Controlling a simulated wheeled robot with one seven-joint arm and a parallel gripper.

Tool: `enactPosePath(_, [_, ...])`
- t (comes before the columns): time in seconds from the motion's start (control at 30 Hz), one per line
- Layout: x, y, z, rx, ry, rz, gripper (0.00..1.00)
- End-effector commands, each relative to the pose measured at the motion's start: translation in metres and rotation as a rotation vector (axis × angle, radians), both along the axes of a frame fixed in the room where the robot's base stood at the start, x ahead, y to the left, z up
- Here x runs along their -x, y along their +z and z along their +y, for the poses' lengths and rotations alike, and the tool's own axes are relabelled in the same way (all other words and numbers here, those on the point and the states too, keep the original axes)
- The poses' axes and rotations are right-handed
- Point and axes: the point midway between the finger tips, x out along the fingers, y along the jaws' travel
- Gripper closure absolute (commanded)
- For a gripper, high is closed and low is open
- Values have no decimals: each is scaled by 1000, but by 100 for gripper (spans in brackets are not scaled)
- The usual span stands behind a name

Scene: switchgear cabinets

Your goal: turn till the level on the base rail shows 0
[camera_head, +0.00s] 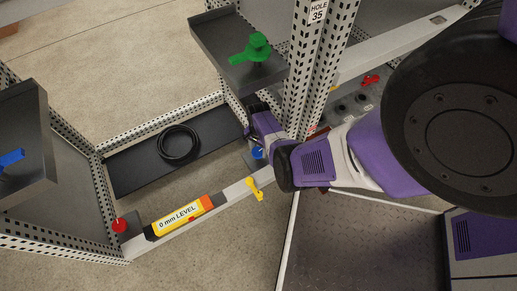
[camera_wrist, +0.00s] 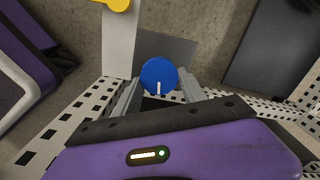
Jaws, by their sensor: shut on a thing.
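The level (camera_head: 180,217) is a yellow and orange bar on the pale base rail (camera_head: 235,190). Its face reads "0 mm LEVEL". A round blue knob (camera_wrist: 158,75) with a white mark sits at the rail's right end, by the perforated post. In the wrist view it lies between the two fingers of my gripper (camera_wrist: 160,88), which is shut on it. The white mark points toward the gripper's palm. In the head view the knob (camera_head: 257,153) is partly hidden by my gripper.
A red knob (camera_head: 119,226) is at the rail's left end, and a yellow handle (camera_head: 255,188) is on the rail. A black cable coil (camera_head: 178,145) lies on a dark plate. A green handle (camera_head: 250,49) sits on a grey shelf. Perforated posts (camera_head: 305,70) stand close to my arm.

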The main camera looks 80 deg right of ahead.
Motion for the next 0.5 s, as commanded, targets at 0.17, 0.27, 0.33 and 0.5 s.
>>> enactPosePath(0.17, [0, 0, 0, 1, -9, -1, 91])
enactPosePath(0.27, [0, 0, 0, 1, -9, -1, 91])
enactPosePath(0.33, [0, 0, 0, 1, -8, -1, 91])
enactPosePath(0.5, [0, 0, 0, 1, -8, -1, 37])
